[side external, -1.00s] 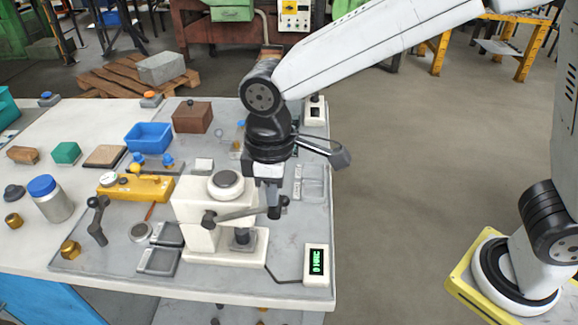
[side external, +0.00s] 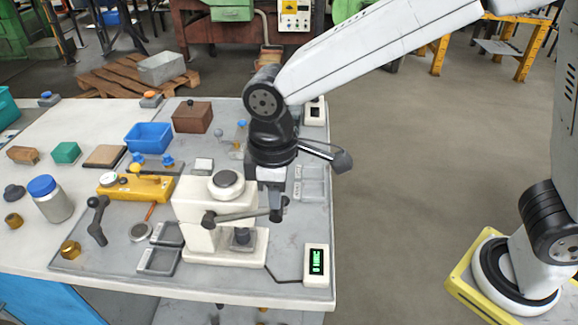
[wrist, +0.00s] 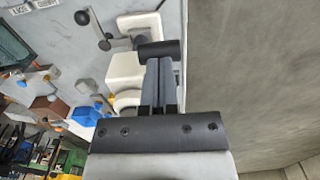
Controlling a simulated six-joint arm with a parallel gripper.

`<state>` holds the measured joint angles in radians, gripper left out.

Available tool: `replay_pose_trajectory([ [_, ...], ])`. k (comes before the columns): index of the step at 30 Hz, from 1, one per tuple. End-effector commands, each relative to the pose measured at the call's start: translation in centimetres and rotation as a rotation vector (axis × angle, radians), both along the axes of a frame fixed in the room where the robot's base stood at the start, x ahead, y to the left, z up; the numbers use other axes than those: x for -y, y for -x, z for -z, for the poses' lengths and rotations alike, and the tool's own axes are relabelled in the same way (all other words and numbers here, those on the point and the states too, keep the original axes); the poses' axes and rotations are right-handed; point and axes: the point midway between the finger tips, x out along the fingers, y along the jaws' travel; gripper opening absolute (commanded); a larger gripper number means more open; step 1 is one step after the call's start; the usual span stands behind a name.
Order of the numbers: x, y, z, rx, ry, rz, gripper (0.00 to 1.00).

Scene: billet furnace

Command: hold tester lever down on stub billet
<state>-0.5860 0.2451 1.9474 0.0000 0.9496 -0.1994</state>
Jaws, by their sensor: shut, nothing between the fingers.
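The cream hardness tester (side external: 190,212) stands at the near part of the bench, with a round grey top. Its grey lever (side external: 240,214) runs across the front, roughly level, from a dark hub to a dark upright grip at the right. A dark short cylinder (side external: 242,237), apparently the stub billet, sits under the tester head, partly hidden. My gripper (side external: 275,200) is at the lever's right end. In the wrist view my shut, empty fingers (wrist: 160,64) reach the dark grip (wrist: 158,50); I cannot tell whether they touch it.
A small display (side external: 316,265) with green characters stands right of the tester. Two grey trays (side external: 158,260) lie at its left. A yellow fixture (side external: 135,187), blue bin (side external: 149,137) and brown box (side external: 192,117) stand farther back. The floor right of the bench is open.

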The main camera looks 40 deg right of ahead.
Motion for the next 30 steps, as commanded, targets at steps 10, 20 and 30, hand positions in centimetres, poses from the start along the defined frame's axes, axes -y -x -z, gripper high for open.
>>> replay_pose_trajectory([
  [10, 0.14, 0.14, 0.57, 0.0, 0.0, 0.0, 0.0],
  [20, 0.18, 0.2, 0.73, 0.0, 0.0, 0.0, 0.0],
  [30, 0.25, 0.26, 0.98, -0.001, 0.001, 0.0, 0.0],
])
